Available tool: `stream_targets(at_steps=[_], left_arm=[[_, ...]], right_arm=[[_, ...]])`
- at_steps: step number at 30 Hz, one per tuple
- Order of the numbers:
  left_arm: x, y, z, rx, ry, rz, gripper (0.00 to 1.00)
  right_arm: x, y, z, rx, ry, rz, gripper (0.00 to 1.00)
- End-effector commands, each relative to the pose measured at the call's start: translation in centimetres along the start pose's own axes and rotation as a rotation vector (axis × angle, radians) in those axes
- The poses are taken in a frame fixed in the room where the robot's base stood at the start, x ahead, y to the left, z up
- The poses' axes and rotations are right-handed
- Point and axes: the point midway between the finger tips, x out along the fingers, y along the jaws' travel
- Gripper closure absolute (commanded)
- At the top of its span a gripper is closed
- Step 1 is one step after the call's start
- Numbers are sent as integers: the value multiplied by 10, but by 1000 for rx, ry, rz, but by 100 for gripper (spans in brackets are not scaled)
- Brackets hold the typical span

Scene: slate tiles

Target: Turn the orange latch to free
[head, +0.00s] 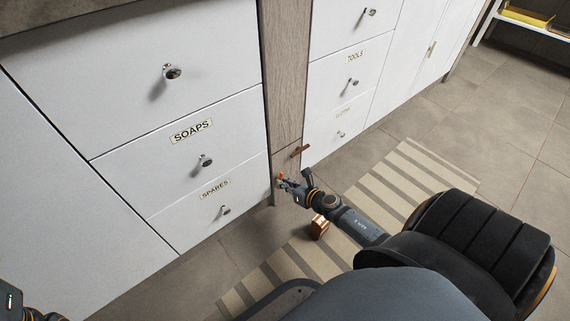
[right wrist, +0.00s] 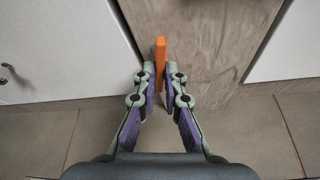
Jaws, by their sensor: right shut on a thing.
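The orange latch (right wrist: 160,55) is a narrow upright bar on the wooden panel (right wrist: 205,40) in the right wrist view. My right gripper (right wrist: 160,78) has its two fingers on either side of the latch's lower part and is shut on it. In the head view the right gripper (head: 284,181) is at the low end of the wooden panel (head: 285,75), and only a bit of orange shows by its tips. A part of my left arm shows at the bottom left corner, but its gripper is out of view.
White drawers with round knobs flank the panel, labelled SOAPS, SPARES and TOOLS. Tiled floor is open at right.

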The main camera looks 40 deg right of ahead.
Motion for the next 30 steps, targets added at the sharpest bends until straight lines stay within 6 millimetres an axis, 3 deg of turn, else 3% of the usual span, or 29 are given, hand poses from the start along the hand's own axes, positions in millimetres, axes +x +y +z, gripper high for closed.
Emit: stream_targets(at_steps=[12,30], left_arm=[[13,-4,-2,-6,3,-8,60],[14,-4,-2,-6,5,-9,60]], right_arm=[[1,3,2,-187,-3,-76,100],[1,3,1,-222,-3,-89,100]])
